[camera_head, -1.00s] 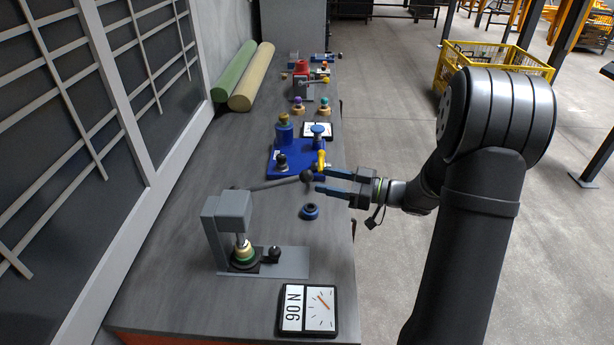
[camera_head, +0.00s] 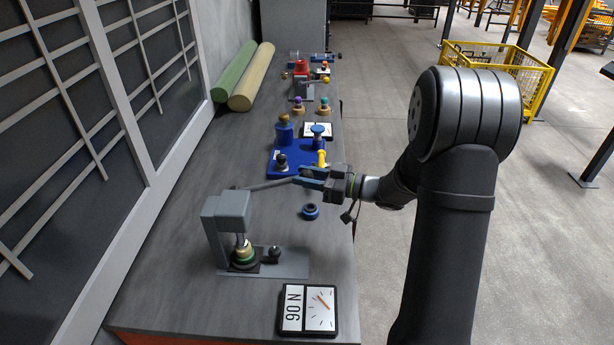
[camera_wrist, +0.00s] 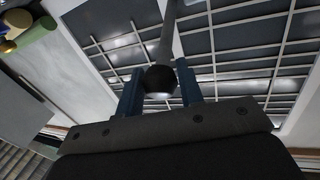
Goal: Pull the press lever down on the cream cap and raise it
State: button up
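The press (camera_head: 228,212) is a grey frame standing on a plate at the near part of the bench. Its lever (camera_head: 268,185) runs up to the right, ending in a dark ball knob. My gripper (camera_head: 302,178) is at the lever's free end. In the wrist view the knob (camera_wrist: 160,82) lies between the two blue fingertips, with the lever running away beyond. I cannot tell whether both fingers touch the knob.
A gauge card marked 90 N (camera_head: 307,311) lies at the near right. A blue ring (camera_head: 310,211) lies below my gripper. A blue tray (camera_head: 286,168) with several parts is just beyond it. Green (camera_head: 235,72) and tan rolls (camera_head: 252,78) lie along the wall.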

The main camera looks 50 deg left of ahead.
aim_at(282, 180)
jog(key=shift+r, duration=0.15)
grip_shut()
jog(key=shift+s+a+r+h, duration=0.15)
jog(key=shift+r+h, duration=0.15)
jog(key=shift+r, duration=0.2)
jog(key=s+a+r+n+t+h, duration=0.1)
jog(key=s+a+r+t+h, duration=0.2)
jog(key=s+a+r, duration=0.7)
jog(key=shift+r+h, duration=0.5)
jog(key=shift+r, duration=0.45)
jog(key=o, duration=1.1)
grip_release()
jog(key=shift+s, duration=0.1)
